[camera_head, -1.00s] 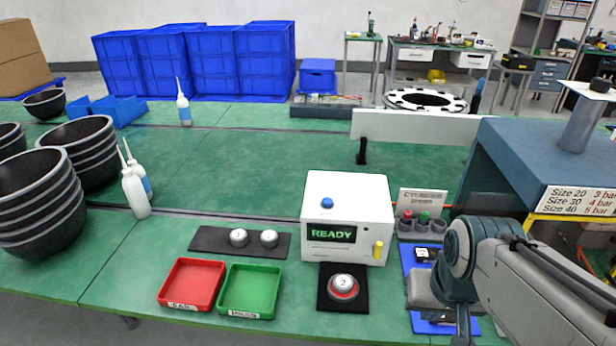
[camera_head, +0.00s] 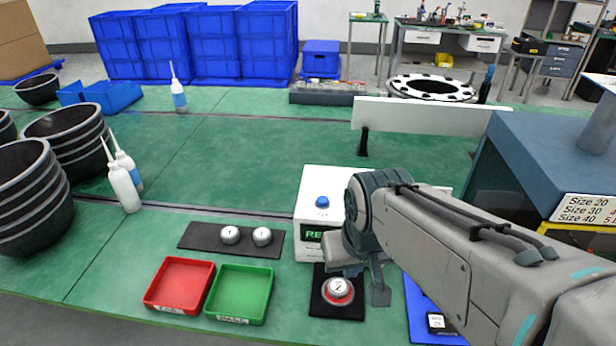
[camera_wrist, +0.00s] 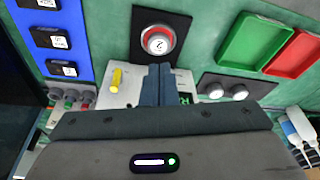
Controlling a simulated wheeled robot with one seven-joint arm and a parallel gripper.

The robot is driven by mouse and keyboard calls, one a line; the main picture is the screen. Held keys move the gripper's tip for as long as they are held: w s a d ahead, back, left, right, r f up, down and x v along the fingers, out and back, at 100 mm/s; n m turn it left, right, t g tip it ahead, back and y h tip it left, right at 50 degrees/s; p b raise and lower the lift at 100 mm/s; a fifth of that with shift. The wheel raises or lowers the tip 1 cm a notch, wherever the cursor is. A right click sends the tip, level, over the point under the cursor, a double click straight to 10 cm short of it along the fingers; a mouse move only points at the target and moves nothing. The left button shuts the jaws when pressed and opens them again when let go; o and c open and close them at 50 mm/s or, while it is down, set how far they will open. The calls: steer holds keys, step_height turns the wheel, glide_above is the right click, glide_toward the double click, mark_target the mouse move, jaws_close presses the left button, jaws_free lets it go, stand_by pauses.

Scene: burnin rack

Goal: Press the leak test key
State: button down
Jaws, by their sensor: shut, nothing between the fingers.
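The white tester box (camera_head: 311,184) stands on the green bench, with a blue round button (camera_head: 322,202) on its top and a partly covered green-lit display (camera_head: 314,236) on its front. I cannot tell from a label which control is the leak test key. A round silver part marked 2 (camera_head: 338,290) sits in a red ring on a black pad in front of the box. My gripper (camera_wrist: 157,70) is shut and empty, in front of and above the box. In the wrist view a yellow knob (camera_wrist: 117,78) shows on the box; the blue button is hidden there.
A red tray (camera_head: 180,286) and a green tray (camera_head: 240,293) lie left of the pad. Two silver parts rest on a dark mat (camera_head: 203,236) behind them. A blue mat (camera_head: 421,318) with black blocks lies to the right. A blue-grey cabinet (camera_head: 555,150) stands at right.

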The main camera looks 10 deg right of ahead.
steer(key=w+a+r+m+y+p, duration=0.2)
steer(key=w+r+m+p, duration=0.2)
step_height(320, 180, up, 6)
steer(key=m+t+y+p, duration=0.3)
steer(key=m+y+p, duration=0.25)
steer(key=m, duration=0.65)
glide_above(328, 201)
steer(key=shift+r, duration=0.2)
steer(key=shift+f, duration=0.1)
step_height(328, 201, down, 9)
steer(key=b, duration=0.7)
steer(key=shift+f+b, duration=0.25)
steer(key=shift+b, duration=0.15)
